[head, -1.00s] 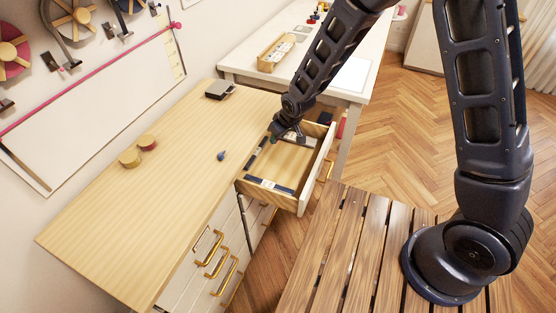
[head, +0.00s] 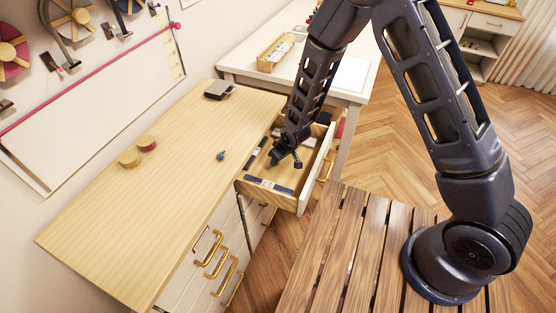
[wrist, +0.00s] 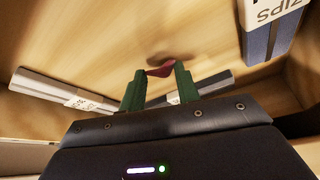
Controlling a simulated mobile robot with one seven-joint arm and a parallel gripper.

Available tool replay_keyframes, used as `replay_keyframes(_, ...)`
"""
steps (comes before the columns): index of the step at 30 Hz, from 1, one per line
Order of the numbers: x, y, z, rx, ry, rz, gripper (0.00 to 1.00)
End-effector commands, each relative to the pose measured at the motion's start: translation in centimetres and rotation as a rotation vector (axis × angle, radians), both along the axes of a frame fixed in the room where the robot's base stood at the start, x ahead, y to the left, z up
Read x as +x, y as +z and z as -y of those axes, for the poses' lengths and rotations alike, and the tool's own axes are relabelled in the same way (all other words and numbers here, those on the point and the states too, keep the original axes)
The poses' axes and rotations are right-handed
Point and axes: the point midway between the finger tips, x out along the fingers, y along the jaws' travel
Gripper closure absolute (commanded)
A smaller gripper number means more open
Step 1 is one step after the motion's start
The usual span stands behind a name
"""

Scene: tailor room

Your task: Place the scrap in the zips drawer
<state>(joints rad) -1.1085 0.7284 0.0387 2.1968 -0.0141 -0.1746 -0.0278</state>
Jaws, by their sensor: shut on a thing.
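The scrap (wrist: 160,71) is a small dark red piece between the green fingertips of my gripper (wrist: 159,82) in the wrist view. My gripper is shut on it. The zips drawer (head: 314,183) is pulled open from the wooden-topped cabinet, and my gripper (head: 286,164) is over its inside in the head view. A shadow lies on the drawer floor (wrist: 100,40) beside the scrap; I cannot tell whether the scrap touches the floor. In the head view the scrap is too small to make out.
Inside the drawer are packets, one with a "Zips" label (wrist: 275,18) and another pale one (wrist: 65,92). A white table stands behind.

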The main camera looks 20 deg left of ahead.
Motion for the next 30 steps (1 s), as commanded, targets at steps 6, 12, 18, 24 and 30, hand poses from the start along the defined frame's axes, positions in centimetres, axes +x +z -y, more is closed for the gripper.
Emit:
replay_keyframes(6,0.01,-0.85,-0.01,0.001,0.000,0.000,0.89)
replay_keyframes(12,0.01,-0.96,0.00,0.001,0.000,0.000,0.89)
replay_keyframes(18,0.01,-1.08,-0.01,0.001,0.000,0.000,0.46)
replay_keyframes(24,0.01,-1.08,-0.01,0.001,0.000,0.000,0.46)
replay_keyframes(30,-0.01,-0.47,0.06,0.002,0.000,0.001,0.46)
